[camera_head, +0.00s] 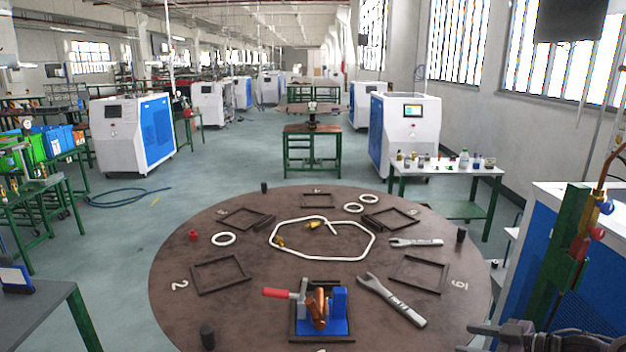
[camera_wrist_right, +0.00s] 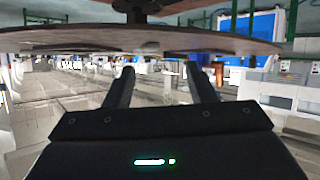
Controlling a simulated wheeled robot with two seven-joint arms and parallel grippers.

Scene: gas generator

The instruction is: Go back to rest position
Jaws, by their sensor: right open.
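My right gripper (camera_wrist_right: 163,80) shows in the right wrist view with its two dark fingers apart and nothing between them. In the head view a part of my right arm (camera_head: 510,337) enters at the bottom right corner, beside the round table (camera_head: 170,270) and clear of the things on it. The rim of a round table (camera_wrist_right: 60,40) crosses the upper part of the wrist view, beyond the fingers. My left gripper is not in either view.
The round table carries a blue clamp fixture (camera_head: 335,312) with a copper part, two wrenches (camera_head: 392,300), a white hose loop (camera_head: 283,235), white rings (camera_head: 223,239) and dark frames (camera_head: 220,273). A blue cabinet with a green post (camera_head: 560,260) stands close at the right.

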